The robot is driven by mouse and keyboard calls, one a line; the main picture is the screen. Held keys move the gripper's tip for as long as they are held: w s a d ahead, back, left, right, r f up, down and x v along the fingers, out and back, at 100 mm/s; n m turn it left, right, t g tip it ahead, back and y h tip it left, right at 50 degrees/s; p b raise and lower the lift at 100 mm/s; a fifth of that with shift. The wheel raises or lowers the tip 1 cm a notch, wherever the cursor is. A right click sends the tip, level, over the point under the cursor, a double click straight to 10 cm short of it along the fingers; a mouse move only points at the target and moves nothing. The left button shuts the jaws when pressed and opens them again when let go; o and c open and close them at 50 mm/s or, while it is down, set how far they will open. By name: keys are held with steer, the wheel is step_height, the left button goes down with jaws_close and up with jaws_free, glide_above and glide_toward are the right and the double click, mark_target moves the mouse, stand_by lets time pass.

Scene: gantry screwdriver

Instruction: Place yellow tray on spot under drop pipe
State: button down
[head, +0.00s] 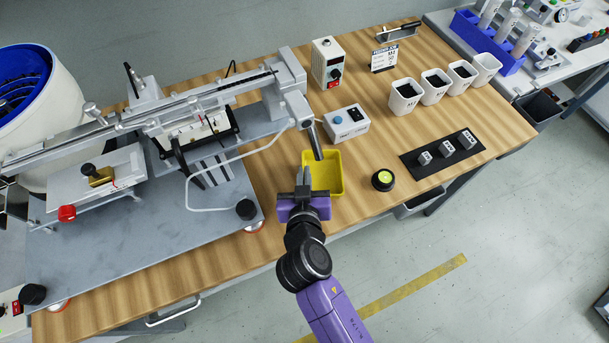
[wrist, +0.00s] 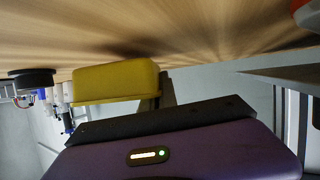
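The yellow tray (head: 331,184) sits upright on the wooden table in the head view, empty as far as I see. The dark drop pipe (head: 314,143) slants down from the gantry, its lower end over the tray's back part. Any marked spot beneath is hidden. My gripper (head: 303,175) is at the tray's near left side, its dark fingers close together by the left wall. In the wrist view, which is upside down, the tray (wrist: 115,80) is just beyond my gripper, and a dark finger partly shows beside it. Whether the fingers pinch the wall is unclear.
The gantry's base plate (head: 150,228) fills the left. Several white cups (head: 404,97) and a black socket mat (head: 443,155) are farther right. The table's front edge is close.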

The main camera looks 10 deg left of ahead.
steer(key=shift+f+b, duration=0.55)
steer(key=shift+f, duration=0.2)
steer(key=shift+f, duration=0.15)
steer(key=c, duration=1.7)
jaws_free()
steer(key=shift+r, duration=0.25)
steer(key=v, duration=1.2)
